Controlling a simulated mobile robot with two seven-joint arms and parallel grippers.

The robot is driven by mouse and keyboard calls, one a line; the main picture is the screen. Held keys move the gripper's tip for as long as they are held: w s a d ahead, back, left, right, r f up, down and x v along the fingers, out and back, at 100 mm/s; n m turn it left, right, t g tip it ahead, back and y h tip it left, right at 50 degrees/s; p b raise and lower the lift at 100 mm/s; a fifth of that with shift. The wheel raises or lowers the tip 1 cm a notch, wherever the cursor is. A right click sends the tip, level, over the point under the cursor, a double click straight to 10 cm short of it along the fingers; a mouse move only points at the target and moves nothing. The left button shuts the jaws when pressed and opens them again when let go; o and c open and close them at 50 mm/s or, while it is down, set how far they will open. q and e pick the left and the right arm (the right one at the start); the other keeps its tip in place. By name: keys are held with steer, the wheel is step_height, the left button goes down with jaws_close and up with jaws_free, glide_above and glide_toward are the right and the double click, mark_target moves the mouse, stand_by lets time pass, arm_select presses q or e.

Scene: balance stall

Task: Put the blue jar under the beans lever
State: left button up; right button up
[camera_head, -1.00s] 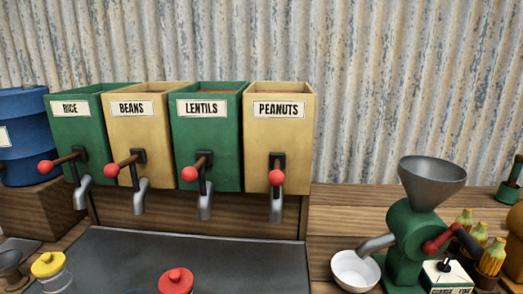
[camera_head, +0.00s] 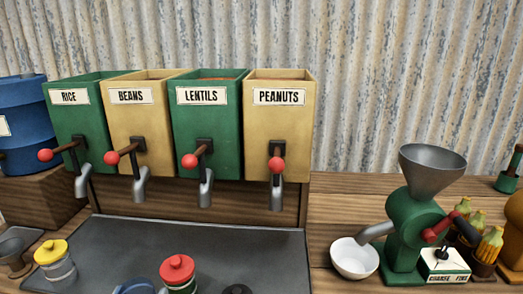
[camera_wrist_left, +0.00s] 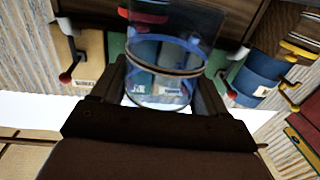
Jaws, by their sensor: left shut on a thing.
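The blue jar (camera_wrist_left: 160,82) is clear glass with blue bands, seen in the left wrist view between the fingers of my left gripper (camera_wrist_left: 162,88), which is shut on it. In the head view a round blue top (camera_head: 137,287), cut by the bottom edge, appears to be this jar, in front of the bins. The beans bin (camera_head: 133,125) is cream, second from left. Its lever (camera_head: 124,153) has a red knob and sits above a grey spout (camera_head: 140,185). The jar is not under that spout. My right gripper is not in view.
A yellow-lidded jar (camera_head: 54,258) and a red-lidded jar (camera_head: 177,275) stand on the dark mat (camera_head: 235,240). A dark round top (camera_head: 237,289) shows at the bottom edge. The mat below the spouts is clear. A white bowl (camera_head: 354,259) and green grinder (camera_head: 405,235) stand right.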

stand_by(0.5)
arm_select(q)
steer(key=w+a+r+n+y+b, duration=0.2)
steer(key=w+a+r+y+b, duration=0.1)
steer(key=w+a+r, duration=1)
steer(key=shift+r, duration=0.2)
steer(key=shift+f+b, duration=1.8)
steer(key=shift+f, duration=8.05)
